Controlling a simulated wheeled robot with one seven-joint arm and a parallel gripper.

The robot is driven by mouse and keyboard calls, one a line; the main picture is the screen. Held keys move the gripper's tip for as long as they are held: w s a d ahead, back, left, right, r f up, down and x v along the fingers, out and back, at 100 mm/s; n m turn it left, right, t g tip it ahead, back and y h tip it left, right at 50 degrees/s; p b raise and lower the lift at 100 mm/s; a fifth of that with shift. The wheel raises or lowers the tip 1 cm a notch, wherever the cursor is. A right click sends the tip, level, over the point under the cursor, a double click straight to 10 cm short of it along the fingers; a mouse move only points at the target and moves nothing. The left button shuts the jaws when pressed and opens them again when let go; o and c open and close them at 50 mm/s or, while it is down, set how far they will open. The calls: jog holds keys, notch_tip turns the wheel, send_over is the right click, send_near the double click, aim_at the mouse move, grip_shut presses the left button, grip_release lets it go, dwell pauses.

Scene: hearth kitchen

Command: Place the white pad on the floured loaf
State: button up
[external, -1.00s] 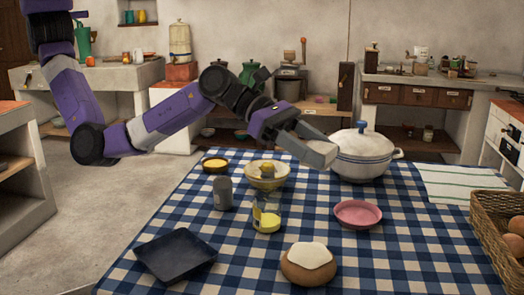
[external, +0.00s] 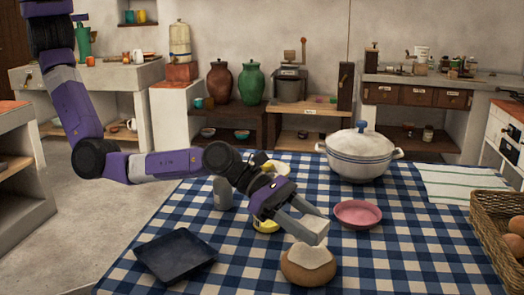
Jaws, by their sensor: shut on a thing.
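The floured loaf (external: 308,270) is a round brown bread with a white top, on the checked tablecloth near the front edge of the table. My gripper (external: 312,228) reaches down from the upper left, with its fingertips just above the loaf. It is shut on the white pad (external: 315,232), a small pale block between the fingers. The pad's lower edge is close over the loaf's white top; I cannot tell whether they touch. The fingers hide part of the pad.
A pink plate (external: 358,213) lies close to the right of my gripper. A black tray (external: 175,256) is at the left, with a grey shaker (external: 222,193) behind it. A white pot (external: 360,155) stands farther back. A wicker basket (external: 490,225) is at the right edge.

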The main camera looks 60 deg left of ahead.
aim_at(309, 252)
jog(key=shift+f, duration=1.85)
jog(key=shift+f+b, duration=0.1)
jog(key=shift+b, duration=0.2)
jog(key=o, duration=1.4)
jog(key=shift+a, duration=0.15)
jog(key=p+v, duration=0.1)
jog(key=v, duration=0.5)
jog(key=p+v, duration=0.1)
jog(key=v, duration=0.5)
jog(key=shift+r, duration=0.2)
